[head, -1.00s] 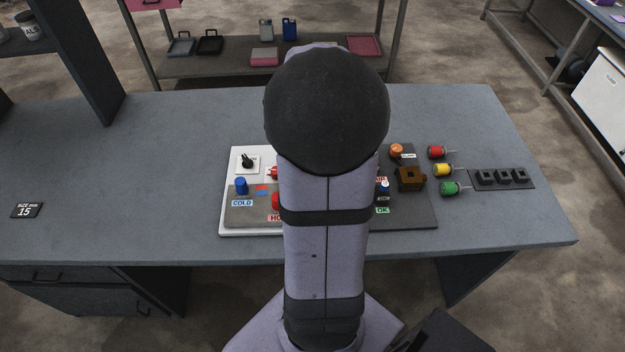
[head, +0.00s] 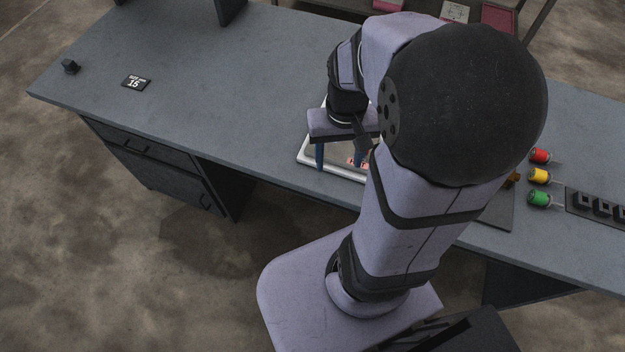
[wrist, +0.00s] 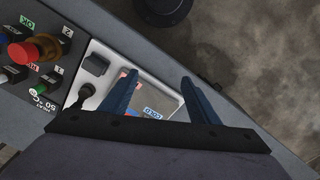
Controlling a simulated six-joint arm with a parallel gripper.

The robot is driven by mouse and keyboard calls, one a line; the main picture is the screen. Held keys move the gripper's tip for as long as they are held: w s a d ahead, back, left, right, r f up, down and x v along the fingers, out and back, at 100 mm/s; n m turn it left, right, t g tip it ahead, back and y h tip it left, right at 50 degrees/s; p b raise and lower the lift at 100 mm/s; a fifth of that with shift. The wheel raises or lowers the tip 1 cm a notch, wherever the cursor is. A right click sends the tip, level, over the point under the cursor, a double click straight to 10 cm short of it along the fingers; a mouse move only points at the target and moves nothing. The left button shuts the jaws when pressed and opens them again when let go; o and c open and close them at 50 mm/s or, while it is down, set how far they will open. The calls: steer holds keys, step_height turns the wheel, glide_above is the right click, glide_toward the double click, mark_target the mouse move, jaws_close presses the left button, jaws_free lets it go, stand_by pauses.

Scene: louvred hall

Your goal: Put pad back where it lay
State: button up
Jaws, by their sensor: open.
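My gripper (head: 339,160) has two blue fingers, apart and pointing down, over the left part of the white-edged panel (head: 305,158). In the wrist view the gripper (wrist: 158,78) shows nothing held between its fingertips. Below the fingers lie the panel's white rim (wrist: 165,86), a grey plate, a red and blue patch and a COLD label (wrist: 152,113). I cannot tell for sure which thing is the pad. My arm hides much of the panel in the head view.
A black lever (wrist: 85,93) and a dark square block (wrist: 96,64) stand near the fingers. A red mushroom button (wrist: 28,50) is farther left. A size 15 plate (head: 137,83) and small black block (head: 70,66) lie on the table's left, with clear surface around.

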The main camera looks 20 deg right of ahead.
steer(key=s+a+f+n, duration=0.1)
steer(key=s+a+n, duration=0.1)
steer(key=a, duration=0.5)
steer(key=shift+s+a+f+n, duration=0.25)
steer(key=shift+a+f+n, duration=0.1)
steer(key=shift+n, duration=0.35)
step_height(320, 180, down, 56)
steer(key=b, duration=5.5)
steer(key=shift+r+b, duration=0.15)
steer(key=shift+b, duration=0.2)
